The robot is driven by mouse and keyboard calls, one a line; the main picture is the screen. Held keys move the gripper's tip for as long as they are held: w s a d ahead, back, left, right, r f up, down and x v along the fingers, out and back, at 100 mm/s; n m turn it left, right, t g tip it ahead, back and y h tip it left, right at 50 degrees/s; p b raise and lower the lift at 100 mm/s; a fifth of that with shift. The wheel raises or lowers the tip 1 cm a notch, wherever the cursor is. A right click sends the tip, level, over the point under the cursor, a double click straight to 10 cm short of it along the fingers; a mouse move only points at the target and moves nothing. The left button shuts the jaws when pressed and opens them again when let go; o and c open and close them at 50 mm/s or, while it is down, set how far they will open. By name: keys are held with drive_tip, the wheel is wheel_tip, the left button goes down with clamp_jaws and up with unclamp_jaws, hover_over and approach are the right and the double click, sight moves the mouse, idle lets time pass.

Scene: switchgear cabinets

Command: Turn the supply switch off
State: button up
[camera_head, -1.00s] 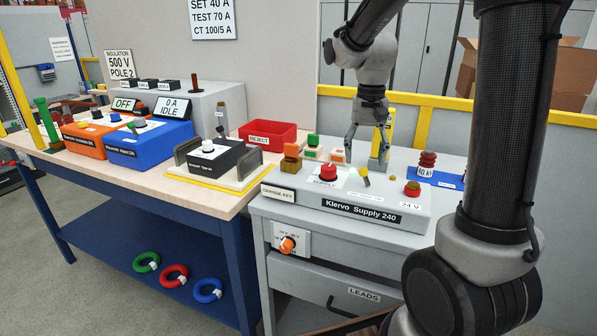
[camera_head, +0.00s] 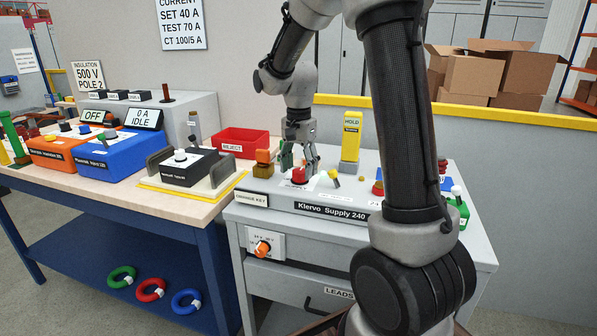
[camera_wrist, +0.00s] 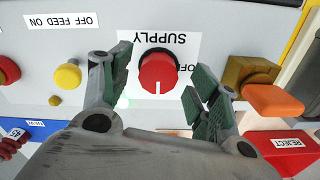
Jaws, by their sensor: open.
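The supply switch is a round red knob (camera_head: 299,175) on the top panel of the grey Klervo Supply 240 unit (camera_head: 284,199). In the wrist view the knob (camera_wrist: 158,73) sits on a white SUPPLY label (camera_wrist: 160,38), which appears upside down. A white line on the knob points towards the bottom of that picture. My gripper (camera_head: 298,163) is right behind the knob in the head view. In the wrist view my open gripper (camera_wrist: 155,95) has one green-padded finger on each side of the knob, with gaps visible. Contact cannot be seen.
An orange block (camera_wrist: 270,98) is close to the right finger in the wrist view. A yellow button (camera_wrist: 67,77) is left of the other finger. A yellow HOLD stand (camera_head: 350,140) and a red REJECT bin (camera_head: 248,142) stand near my gripper.

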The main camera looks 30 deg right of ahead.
drive_tip(key=shift+f, duration=0.8)
drive_tip(key=c, duration=1)
